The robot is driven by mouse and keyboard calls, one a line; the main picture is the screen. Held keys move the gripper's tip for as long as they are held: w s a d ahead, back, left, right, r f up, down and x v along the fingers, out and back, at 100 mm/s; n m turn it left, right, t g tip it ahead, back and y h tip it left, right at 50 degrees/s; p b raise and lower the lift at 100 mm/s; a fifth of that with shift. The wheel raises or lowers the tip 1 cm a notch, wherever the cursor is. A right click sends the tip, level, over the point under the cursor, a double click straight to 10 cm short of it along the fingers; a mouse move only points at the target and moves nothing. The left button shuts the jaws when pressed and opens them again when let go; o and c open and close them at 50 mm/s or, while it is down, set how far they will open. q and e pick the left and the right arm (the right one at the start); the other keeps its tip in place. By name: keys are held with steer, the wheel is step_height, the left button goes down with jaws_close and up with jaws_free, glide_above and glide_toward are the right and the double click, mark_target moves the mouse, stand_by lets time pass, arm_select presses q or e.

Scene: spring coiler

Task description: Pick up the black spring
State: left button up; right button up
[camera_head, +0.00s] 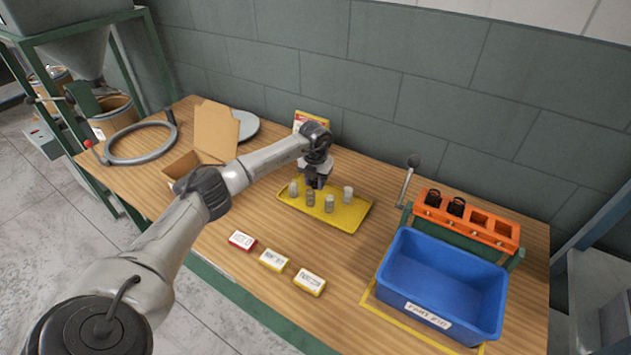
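A yellow tray (350,217) lies on the wooden table and holds several upright grey springs, one of them at its right side (348,194). My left gripper (317,184) points down over the back of the tray, close to the springs. Its fingers are small and dark, so I cannot tell whether they are open or hold anything. Two black coil-like pieces, one on the left (433,198) and one beside it (456,206), stand in the left slots of an orange rack (483,236). I see no clearly black spring on the tray; the gripper hides part of it. My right gripper is not in view.
A blue bin (440,279) stands in front of the orange rack, with a lever (407,180) to the rack's left. Three labelled blocks (273,260) lie in front of the tray. An open cardboard box (215,132) and a grey ring (141,142) are at left.

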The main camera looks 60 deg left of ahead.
arm_select(q)
steer(key=c, duration=0.4)
steer(key=shift+c, duration=0.2)
